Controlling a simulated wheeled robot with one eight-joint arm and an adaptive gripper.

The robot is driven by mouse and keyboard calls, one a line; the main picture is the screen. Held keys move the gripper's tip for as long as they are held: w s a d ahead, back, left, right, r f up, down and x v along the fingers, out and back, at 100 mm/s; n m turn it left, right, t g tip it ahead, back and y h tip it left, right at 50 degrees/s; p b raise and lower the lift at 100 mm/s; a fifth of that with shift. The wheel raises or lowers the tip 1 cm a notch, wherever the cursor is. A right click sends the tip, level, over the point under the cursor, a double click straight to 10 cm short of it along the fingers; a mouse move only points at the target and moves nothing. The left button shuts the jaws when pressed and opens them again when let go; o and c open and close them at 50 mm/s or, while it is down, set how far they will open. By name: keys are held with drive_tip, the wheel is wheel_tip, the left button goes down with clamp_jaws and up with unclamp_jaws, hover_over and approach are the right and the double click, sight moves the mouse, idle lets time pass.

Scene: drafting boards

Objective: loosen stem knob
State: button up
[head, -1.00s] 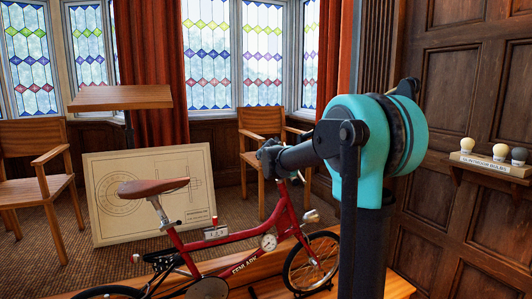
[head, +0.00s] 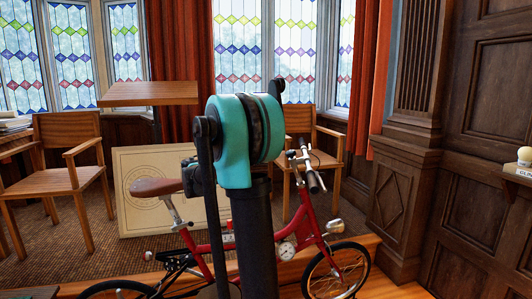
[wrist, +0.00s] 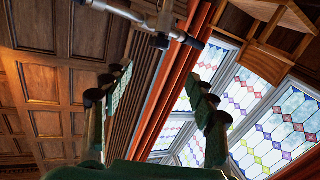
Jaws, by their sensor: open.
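A red folding bicycle (head: 318,222) stands behind my arm in the head view, with its handlebar (head: 312,178) right of my teal arm joint. In the wrist view the handlebar (wrist: 112,9) crosses the top edge, with a dark fitting (wrist: 160,40) near its middle. I cannot tell whether that fitting is the stem knob, and no knob can be made out in the head view. My gripper (wrist: 155,76) is open and empty in the wrist view, its fingers apart below the handlebar in the picture. In the head view my arm hides the gripper.
A wooden chair (head: 318,133) stands behind the handlebar, and another chair (head: 70,160) is at left. A drafting board (head: 130,215) leans behind the saddle (head: 155,187).

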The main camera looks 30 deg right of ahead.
sight(291, 151)
drive_tip(key=d, duration=0.5)
drive_tip(key=w+d, duration=0.1)
drive_tip(key=d, duration=1.1)
drive_tip(key=shift+w, duration=0.2)
drive_tip(key=shift+c, duration=0.4)
drive_tip(key=c, duration=1.1)
drive_tip(key=shift+t, duration=0.3)
drive_tip(key=n+t+y, duration=0.1)
drive_tip(key=n+t, duration=0.3)
drive_tip(key=shift+y, duration=0.4)
drive_tip(key=shift+n+t+y, duration=0.9)
drive_tip(key=shift+n+t, duration=0.5)
drive_tip(key=shift+n, duration=0.1)
drive_tip(key=shift+w, duration=0.1)
drive_tip(key=o, duration=1.2)
